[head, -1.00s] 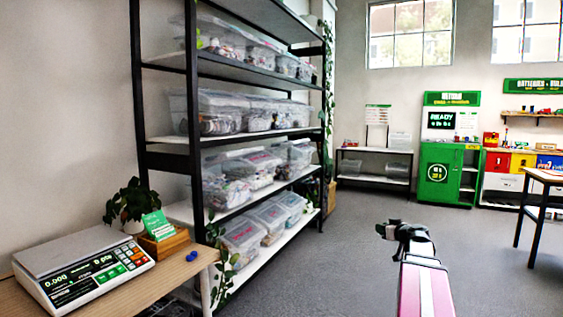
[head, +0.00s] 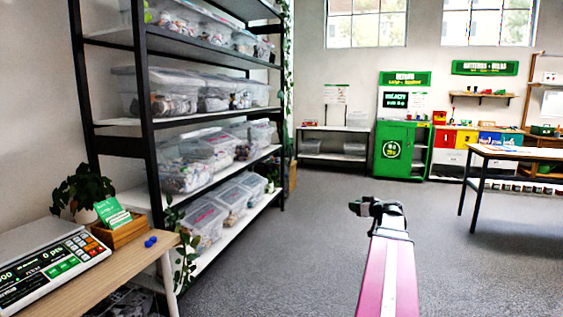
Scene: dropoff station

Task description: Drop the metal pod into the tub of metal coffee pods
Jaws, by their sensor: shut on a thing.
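My gripper (head: 377,208) is in the lower right middle of the head view, at the far end of my pink and white arm. It is seen from behind, small and dark, above open floor. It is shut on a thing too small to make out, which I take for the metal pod. The tub of metal coffee pods cannot be told apart here. Several clear lidded tubs with mixed contents, such as one on the lower shelf (head: 201,222), stand on the tall rack at left, well away from my gripper.
A green return cabinet (head: 392,150) is at the back; a table (head: 500,152) is at right. The grey floor between is clear.

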